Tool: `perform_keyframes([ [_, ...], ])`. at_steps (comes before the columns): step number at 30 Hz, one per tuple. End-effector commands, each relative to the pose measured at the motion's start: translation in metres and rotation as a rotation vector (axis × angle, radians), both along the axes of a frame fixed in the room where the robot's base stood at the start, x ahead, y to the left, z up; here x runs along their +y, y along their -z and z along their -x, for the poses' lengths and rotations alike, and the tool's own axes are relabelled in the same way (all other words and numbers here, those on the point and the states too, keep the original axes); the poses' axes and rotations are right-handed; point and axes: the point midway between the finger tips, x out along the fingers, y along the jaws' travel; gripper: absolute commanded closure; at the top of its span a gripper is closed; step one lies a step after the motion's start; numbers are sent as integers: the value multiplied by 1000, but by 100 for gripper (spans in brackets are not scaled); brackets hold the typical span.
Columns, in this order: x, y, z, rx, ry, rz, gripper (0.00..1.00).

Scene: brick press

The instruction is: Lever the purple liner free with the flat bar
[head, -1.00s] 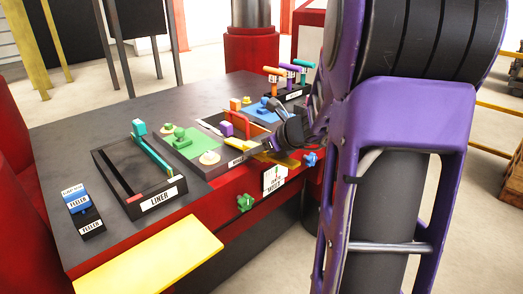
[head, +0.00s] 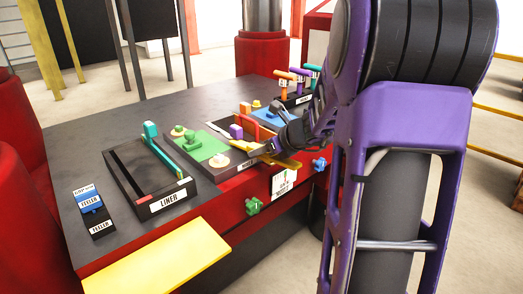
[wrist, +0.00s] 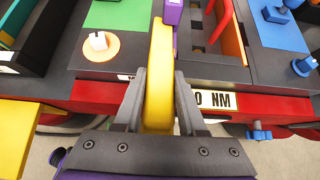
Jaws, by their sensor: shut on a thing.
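The purple liner (head: 236,131) is an upright block in the dark tray in the middle of the table. Its near end also shows at the top of the wrist view (wrist: 172,12). My gripper (wrist: 158,100) is shut on the yellow flat bar (wrist: 160,70), which points away from me between the fingers. The bar's far tip is beside the liner's lower left in the wrist view; I cannot tell if they touch. In the head view the bar (head: 286,163) is partly hidden by my gripper (head: 272,150) at the table's front edge.
A black LINER tray (head: 167,202) with a teal bar lies to the left. A green plate (head: 203,148) with knobs is left of the liner, and a blue plate (wrist: 288,28) is on its right. A yellow shelf (head: 160,262) juts out at front left.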

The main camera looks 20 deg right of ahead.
Motion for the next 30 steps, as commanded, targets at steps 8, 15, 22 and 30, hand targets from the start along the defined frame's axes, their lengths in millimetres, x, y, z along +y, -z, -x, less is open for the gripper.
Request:
perform_keyframes([
  [8,0,-4,-1,3,-1,2,100],
  [15,0,-6,-2,10,-1,4,100],
  [22,0,-7,-2,16,0,8,100],
  [30,1,-8,-2,25,0,10,100],
])
